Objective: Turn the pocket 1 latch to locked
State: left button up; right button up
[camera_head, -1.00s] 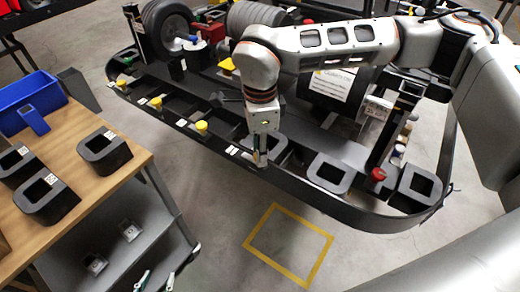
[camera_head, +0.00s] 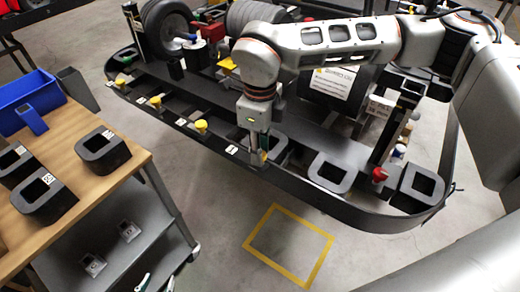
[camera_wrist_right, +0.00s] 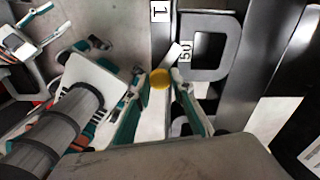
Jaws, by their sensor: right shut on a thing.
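The pocket 1 latch shows as a round yellow knob (camera_wrist_right: 160,79) in the right wrist view, beside a dark rail with a "1" label (camera_wrist_right: 160,11). My right gripper (camera_wrist_right: 160,92) is shut on this knob, a finger on each side. In the head view, my right gripper (camera_head: 259,160) points down at the rack's front rail, and its fingers mostly hide the knob. A grey D-shaped pocket frame (camera_wrist_right: 222,74) is beside the knob. My left gripper (camera_head: 157,284) shows only as two separated teal-and-white fingertips at the bottom edge, away from the rack.
Other yellow knobs (camera_head: 201,126) stand along the rail to the left. A red knob (camera_head: 379,174) is to the right, between grey pocket frames (camera_head: 331,184). A wooden-topped cart (camera_head: 90,195) with black blocks is at left. Floor in front of the rack is clear.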

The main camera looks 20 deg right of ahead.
jog(key=m, duration=0.5)
jog(key=shift+m, duration=0.3)
jog(key=m, duration=0.5)
jog(key=shift+r+m+b, duration=0.1)
jog(key=shift+m+b, duration=0.2)
jog(key=shift+b, duration=0.1)
jog(key=shift+o, duration=0.2)
jog(key=shift+w, duration=0.1)
jog(key=o, duration=1.1)
notch_tip(320, 180, up, 12)
